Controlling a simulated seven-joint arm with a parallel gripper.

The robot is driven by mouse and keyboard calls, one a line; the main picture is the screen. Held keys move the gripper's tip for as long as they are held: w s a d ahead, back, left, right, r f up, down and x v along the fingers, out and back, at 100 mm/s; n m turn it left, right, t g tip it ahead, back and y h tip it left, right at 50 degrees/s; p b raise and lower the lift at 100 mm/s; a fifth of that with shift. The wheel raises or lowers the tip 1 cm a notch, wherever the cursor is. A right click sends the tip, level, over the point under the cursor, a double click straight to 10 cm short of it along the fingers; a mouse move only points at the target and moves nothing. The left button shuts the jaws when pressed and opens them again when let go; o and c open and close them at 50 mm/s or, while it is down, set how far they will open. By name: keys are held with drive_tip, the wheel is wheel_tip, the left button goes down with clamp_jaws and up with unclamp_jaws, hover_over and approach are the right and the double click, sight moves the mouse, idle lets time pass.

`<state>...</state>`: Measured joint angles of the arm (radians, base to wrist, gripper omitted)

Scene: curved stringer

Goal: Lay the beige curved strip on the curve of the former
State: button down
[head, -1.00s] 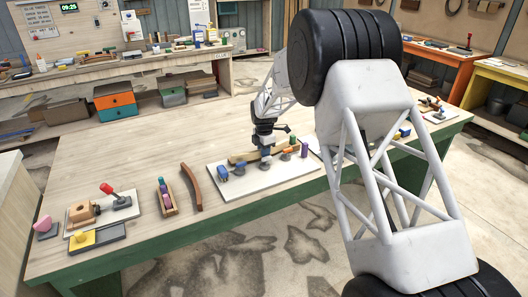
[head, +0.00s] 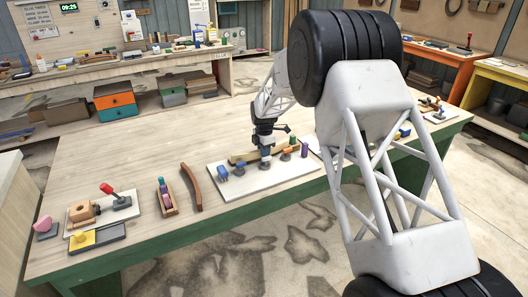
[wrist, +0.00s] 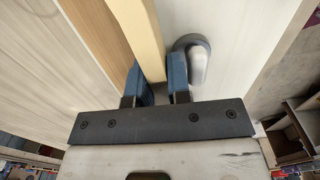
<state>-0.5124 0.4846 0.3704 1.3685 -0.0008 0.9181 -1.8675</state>
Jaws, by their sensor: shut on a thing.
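My gripper (head: 266,160) is low over the white board (head: 220,189). In the wrist view its blue fingers (wrist: 158,84) are shut on the beige strip (wrist: 143,40), one finger on each side. The strip runs away from the fingers toward the top of that view. A browner wooden piece (wrist: 98,28), which looks like the former, lies along the strip's left side; it also shows behind the gripper in the head view (head: 243,157). I cannot tell whether strip and former touch. My gripper hides part of both.
A grey rounded clamp (wrist: 198,60) stands close to the right finger. Other clamps with blue (head: 222,172) and orange (head: 287,151) parts and a green cylinder (head: 293,141) are on the board. A red-brown curved piece (head: 191,187) and a wooden tray (head: 168,207) lie to the left.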

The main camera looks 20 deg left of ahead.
drive_tip(key=shift+f, duration=1)
idle(0.4)
drive_tip(key=c, duration=1)
unclamp_jaws()
drive_tip(key=shift+f, duration=0.1)
drive_tip(key=shift+r, duration=4.4)
drive_tip(key=s+d, duration=0.3)
drive_tip(key=s, duration=0.1)
drive_tip(key=s+d+f, duration=0.1)
drive_tip(key=s+d, duration=0.2)
drive_tip(key=s, duration=0.1)
drive_tip(key=s+d+f, duration=0.1)
drive_tip(key=s+d, duration=0.2)
drive_tip(key=s, duration=0.2)
drive_tip(key=shift+s+d+f, duration=0.1)
drive_tip(key=shift+d+f, duration=0.15)
